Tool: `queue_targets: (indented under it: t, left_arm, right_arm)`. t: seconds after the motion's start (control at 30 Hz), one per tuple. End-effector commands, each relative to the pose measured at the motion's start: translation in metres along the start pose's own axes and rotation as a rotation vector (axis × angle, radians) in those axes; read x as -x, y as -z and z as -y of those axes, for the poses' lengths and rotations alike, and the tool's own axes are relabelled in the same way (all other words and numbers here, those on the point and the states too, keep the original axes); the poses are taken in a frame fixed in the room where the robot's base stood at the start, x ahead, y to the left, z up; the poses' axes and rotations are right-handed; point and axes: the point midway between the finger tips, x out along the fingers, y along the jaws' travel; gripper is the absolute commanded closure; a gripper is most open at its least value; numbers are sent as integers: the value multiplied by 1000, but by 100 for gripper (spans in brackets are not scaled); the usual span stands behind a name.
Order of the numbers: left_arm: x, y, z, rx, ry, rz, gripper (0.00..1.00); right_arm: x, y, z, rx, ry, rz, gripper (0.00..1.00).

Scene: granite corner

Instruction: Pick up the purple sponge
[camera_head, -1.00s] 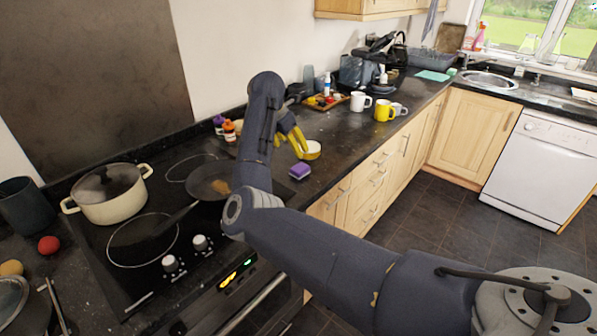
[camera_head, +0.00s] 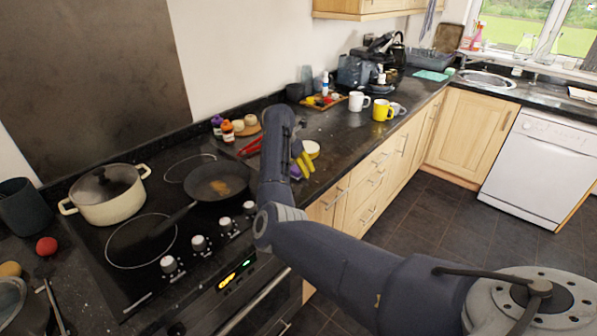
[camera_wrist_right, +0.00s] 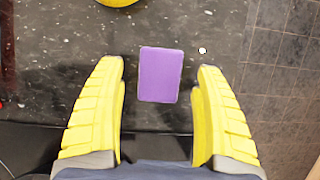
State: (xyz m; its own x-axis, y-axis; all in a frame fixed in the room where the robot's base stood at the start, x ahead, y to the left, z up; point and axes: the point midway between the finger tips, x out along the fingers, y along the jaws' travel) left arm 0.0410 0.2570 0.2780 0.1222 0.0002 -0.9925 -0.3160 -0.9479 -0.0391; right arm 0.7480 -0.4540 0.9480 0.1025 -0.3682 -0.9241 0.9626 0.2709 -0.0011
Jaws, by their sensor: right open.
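The purple sponge (camera_wrist_right: 160,75) lies on the dark counter in the right wrist view. It sits between and just ahead of the two yellow fingertips of my right gripper (camera_wrist_right: 160,75), which is open, with a gap on each side. In the head view only a sliver of the sponge (camera_head: 295,172) shows beside my right gripper (camera_head: 303,165), and my arm hides the rest. My left gripper is in neither view.
The hob with a frying pan (camera_head: 216,183) and a lidded cream pot (camera_head: 107,195) lies left of my right arm. Mugs (camera_head: 382,110) stand farther right. The counter's front edge is close to the sponge.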

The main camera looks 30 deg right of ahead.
Motion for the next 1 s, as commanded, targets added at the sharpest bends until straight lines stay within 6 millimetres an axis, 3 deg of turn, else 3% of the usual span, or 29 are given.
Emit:
queue_targets:
  t: [0.2,0.47,0.83,1.0]
  left_arm:
    - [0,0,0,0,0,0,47]
    - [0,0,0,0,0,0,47]
    - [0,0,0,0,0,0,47]
    - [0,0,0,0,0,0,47]
  right_arm:
    - [-14,0,0,0,0,0,29]
    - [-15,0,0,0,-1,0,29]
    - [-15,0,0,0,-1,0,70]
    - [-15,0,0,0,-1,0,72]
